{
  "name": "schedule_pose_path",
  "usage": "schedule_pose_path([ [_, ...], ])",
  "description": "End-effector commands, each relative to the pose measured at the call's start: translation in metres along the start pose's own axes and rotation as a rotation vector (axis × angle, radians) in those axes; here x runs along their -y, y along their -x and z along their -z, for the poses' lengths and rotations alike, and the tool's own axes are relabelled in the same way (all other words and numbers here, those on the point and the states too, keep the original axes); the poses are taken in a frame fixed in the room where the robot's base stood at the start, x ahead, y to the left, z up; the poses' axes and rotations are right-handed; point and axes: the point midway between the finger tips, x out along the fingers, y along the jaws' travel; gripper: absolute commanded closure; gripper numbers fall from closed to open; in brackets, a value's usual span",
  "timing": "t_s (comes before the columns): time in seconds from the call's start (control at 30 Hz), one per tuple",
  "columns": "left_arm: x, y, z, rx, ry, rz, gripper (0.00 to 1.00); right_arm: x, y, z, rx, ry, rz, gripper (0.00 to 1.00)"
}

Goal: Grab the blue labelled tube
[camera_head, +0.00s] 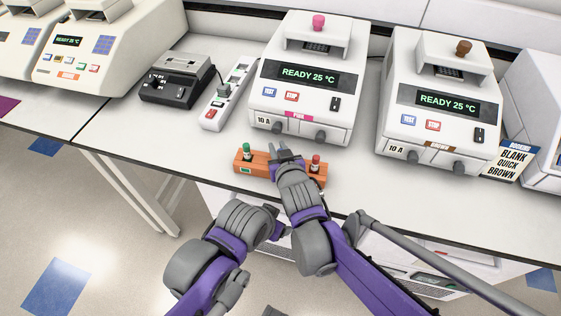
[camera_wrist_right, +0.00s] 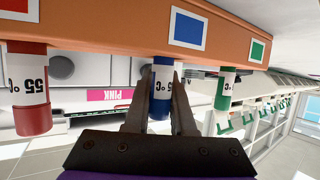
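An orange-brown rack (camera_head: 243,166) stands on the bench; it crosses the top of the right wrist view (camera_wrist_right: 110,22). The blue tube (camera_wrist_right: 160,104), with a white label, hangs from the rack between the fingers of my right gripper (camera_wrist_right: 162,78), which line both its sides closely. I cannot tell whether they press on it. In the head view my right gripper (camera_head: 286,154) is over the rack's middle and hides the blue tube. A green tube (camera_head: 246,149) and a red tube (camera_head: 315,163) stand either side. My left gripper (camera_head: 274,229) is partly hidden near my right arm.
Two thermal cyclers, one with a pink knob (camera_head: 318,22) and one with a brown knob (camera_head: 463,47), stand behind and to the right. A power strip (camera_head: 230,92) and a black device (camera_head: 176,82) are at the back left. The bench left of the rack is clear.

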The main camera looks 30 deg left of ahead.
Motion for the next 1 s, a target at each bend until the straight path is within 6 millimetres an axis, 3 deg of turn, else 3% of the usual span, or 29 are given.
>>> schedule_pose_path([
  [0.03,0.000,0.000,0.000,0.000,0.000,0.000,0.29,0.000,0.000,0.000,0.000,0.000,0.000,0.89],
  [0.1,0.000,0.000,0.000,0.000,0.000,0.000,0.29,0.000,0.000,0.000,0.000,0.000,0.000,1.00],
  [0.57,0.000,0.000,0.000,0.000,0.000,0.000,0.29,0.000,0.001,0.003,0.000,0.000,0.000,1.00],
  [0.77,0.000,0.003,0.003,-0.002,0.000,0.000,0.29,0.000,0.009,0.021,0.000,0.001,0.001,1.00],
  [1.0,0.000,0.007,0.007,-0.005,0.000,0.000,0.29,0.000,0.024,0.057,-0.001,0.001,0.001,1.00],
])
